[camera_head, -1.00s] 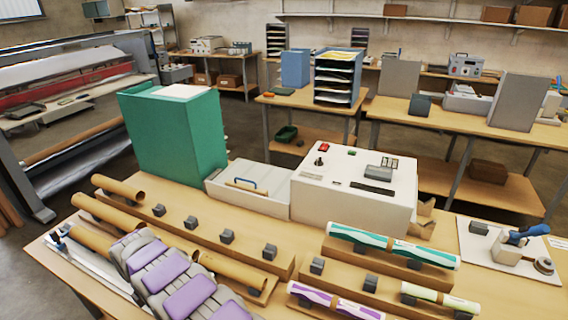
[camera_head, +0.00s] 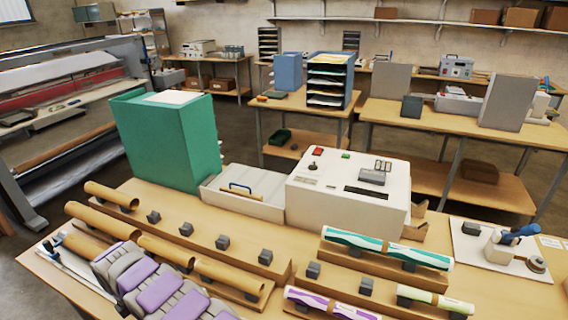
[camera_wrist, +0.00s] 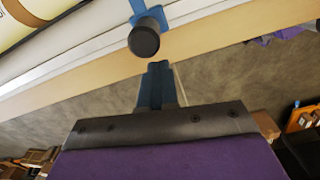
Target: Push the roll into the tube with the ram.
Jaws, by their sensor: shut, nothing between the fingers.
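The ram's blue fitting (camera_head: 54,242) is at the left end of a white rail (camera_head: 92,276) at the table's front left corner. In the wrist view a dark round knob (camera_wrist: 144,40) on a blue bracket (camera_wrist: 142,8) stands over the pale rail. My gripper (camera_wrist: 158,68) is shut and empty, its blue fingers just below the knob in the picture; I cannot tell whether they touch. Brown cardboard tubes (camera_head: 110,196) lie at the left. A pale printed cylinder (camera_wrist: 35,14) fills the wrist view's upper left corner. My purple and grey arm hides part of the rail.
Printed rolls in teal (camera_head: 385,248) and purple (camera_head: 325,302) lie on wooden racks at the right. A white machine (camera_head: 345,190), a white tray (camera_head: 245,192) and a green cabinet (camera_head: 172,140) stand behind. The floor (camera_wrist: 65,115) shows beyond the table edge.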

